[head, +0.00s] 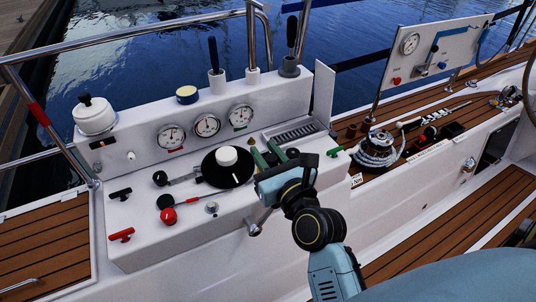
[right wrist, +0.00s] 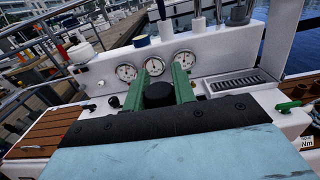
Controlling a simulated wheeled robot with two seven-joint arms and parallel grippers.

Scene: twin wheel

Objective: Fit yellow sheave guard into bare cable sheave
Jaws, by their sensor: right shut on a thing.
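My right gripper (head: 268,152) is over the right part of the white console, its green fingers pointing away from me. In the right wrist view the fingers (right wrist: 158,88) are shut on a black rounded piece (right wrist: 158,95), which stands between them. The head view shows only a dark bit of it. I cannot make out a yellow sheave guard for sure; a small round dark-blue piece with a pale yellow top (head: 187,94) sits on the console's upper ledge. I cannot pick out a bare cable sheave. My left gripper is not in view.
A black disc with a white hub (head: 228,160) lies left of the gripper. Three gauges (head: 206,125) line the console's sloped face. A rope winch (head: 376,150) stands right, on the deck.

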